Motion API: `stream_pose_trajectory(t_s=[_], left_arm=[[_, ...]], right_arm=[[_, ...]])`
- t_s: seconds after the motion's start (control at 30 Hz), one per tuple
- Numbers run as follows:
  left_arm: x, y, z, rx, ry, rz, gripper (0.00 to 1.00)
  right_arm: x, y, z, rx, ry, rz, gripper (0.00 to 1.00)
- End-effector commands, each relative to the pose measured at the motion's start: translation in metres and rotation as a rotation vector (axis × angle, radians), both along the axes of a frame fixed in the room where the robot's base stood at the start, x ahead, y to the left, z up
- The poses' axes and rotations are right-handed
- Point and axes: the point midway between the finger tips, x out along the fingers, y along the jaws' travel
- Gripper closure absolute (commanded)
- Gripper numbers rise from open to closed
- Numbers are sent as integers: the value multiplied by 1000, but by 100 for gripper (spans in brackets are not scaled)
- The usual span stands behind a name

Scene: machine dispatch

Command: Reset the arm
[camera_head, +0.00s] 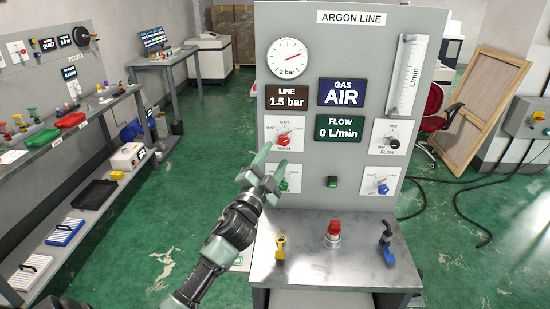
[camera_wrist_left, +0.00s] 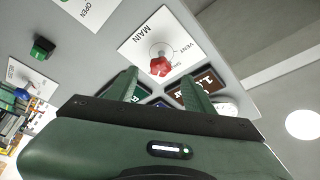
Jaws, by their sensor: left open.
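My left arm reaches up from the bottom of the head view. Its gripper (camera_head: 268,170) is open and empty, in front of the grey argon line panel (camera_head: 345,25), just below and left of the red MAIN knob (camera_head: 283,141). The red knob also shows in the left wrist view (camera_wrist_left: 160,67), beyond the two green fingers (camera_wrist_left: 160,88) and apart from them. The gripper partly covers a green knob (camera_head: 283,186) lower on the panel. My right gripper is not in view.
A metal shelf below the panel (camera_head: 340,280) carries a yellow-handled valve (camera_head: 280,247), a red knob (camera_head: 333,230) and a blue valve (camera_head: 387,243). A workbench (camera_head: 60,150) stands at left.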

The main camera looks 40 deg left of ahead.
Motion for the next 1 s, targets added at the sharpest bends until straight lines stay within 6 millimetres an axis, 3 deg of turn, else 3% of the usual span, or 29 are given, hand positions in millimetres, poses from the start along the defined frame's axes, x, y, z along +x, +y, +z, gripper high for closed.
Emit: stream_pose_trajectory(t_s=[0.33, 0.47, 0.57, 0.7, 0.8, 1.0], left_arm=[[-1, -1, -3, -10, 7, 3, 48], [-17, -10, -37, -110, 90, 31, 48], [-47, -27, -88, -261, 229, 73, 48], [-110, -64, -165, -487, 489, 135, 48], [-160, -96, -207, -615, 675, 168, 48], [-239, -143, -249, -764, 946, 201, 48]], right_arm=[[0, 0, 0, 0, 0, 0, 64], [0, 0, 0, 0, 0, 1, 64], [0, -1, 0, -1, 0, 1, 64], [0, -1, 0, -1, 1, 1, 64], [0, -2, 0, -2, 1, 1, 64], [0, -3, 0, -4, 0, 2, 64]])
